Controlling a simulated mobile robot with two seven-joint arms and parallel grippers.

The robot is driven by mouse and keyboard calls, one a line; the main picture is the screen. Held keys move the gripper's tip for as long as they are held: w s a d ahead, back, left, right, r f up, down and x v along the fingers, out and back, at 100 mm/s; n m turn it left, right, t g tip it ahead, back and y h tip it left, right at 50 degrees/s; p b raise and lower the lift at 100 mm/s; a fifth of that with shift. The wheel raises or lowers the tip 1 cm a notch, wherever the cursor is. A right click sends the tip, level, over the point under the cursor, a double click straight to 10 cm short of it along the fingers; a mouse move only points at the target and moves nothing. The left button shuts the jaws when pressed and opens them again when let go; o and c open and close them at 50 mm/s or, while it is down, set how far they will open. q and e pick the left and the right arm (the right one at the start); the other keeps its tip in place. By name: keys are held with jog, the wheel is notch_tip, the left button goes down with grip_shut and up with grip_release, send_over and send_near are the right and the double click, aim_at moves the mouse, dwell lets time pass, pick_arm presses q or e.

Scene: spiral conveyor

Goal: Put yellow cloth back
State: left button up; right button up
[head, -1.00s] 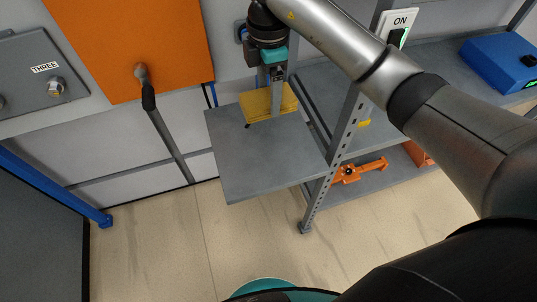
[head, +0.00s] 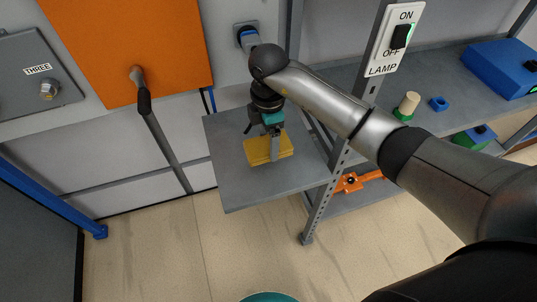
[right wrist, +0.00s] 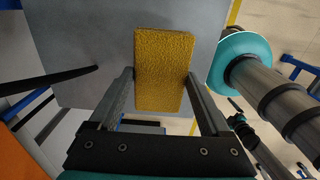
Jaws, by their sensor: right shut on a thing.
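The yellow cloth (head: 257,153) is a folded block over the small grey side shelf (head: 232,190) in the head view. I cannot tell whether it touches the shelf or hangs just above it. My right gripper (head: 274,150) points down and is shut on the cloth. In the right wrist view the cloth (right wrist: 163,65) sits between the two fingers of my gripper (right wrist: 164,85), with the grey shelf behind it. My left gripper is not in view.
A rack post (head: 325,195) stands right of the side shelf, with a lamp switch (head: 398,40) above. An orange tool (head: 350,183) lies on a lower shelf. A lever handle (head: 142,98) sticks out from the orange panel (head: 120,45) at left. The side shelf's front is bare.

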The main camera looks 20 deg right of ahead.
notch_tip(320, 180, down, 2)
jog(key=shift+f, duration=0.15)
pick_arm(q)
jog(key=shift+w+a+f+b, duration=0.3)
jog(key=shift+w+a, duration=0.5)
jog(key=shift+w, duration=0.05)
pick_arm(e)
jog(key=shift+f, duration=1.45)
jog(key=shift+f, duration=0.15)
jog(key=o, duration=1.1)
jog(key=shift+c, duration=0.2)
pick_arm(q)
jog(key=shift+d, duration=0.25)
pick_arm(e)
jog(key=shift+o, duration=0.9)
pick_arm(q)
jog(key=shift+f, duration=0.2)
